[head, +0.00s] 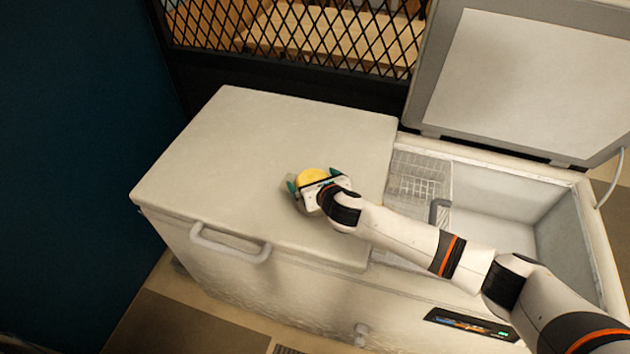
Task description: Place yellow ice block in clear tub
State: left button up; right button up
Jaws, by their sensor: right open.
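The yellow ice block (311,176) shows as a small round-edged yellow patch above the closed lid of the chest freezer. My right gripper (314,180) is at the block, with its teal fingertips apart on the block's left and right sides. The jaws are open, and I cannot tell whether they touch it. A greyish rim (296,205) shows just below and left of the fingers; it may be the clear tub, mostly hidden under my gripper. I cannot tell whether the block rests inside it. My left gripper is not in view.
The freezer's closed left lid (230,150) is otherwise bare. Its right lid (530,80) stands raised, showing an open compartment with a wire basket (418,178). A front handle (230,246) sticks out. A dark mesh barrier (300,35) stands behind.

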jog(key=shift+s+r, duration=0.1)
jog(key=v, duration=1.2)
jog(key=shift+b, duration=0.4)
dwell(0.5)
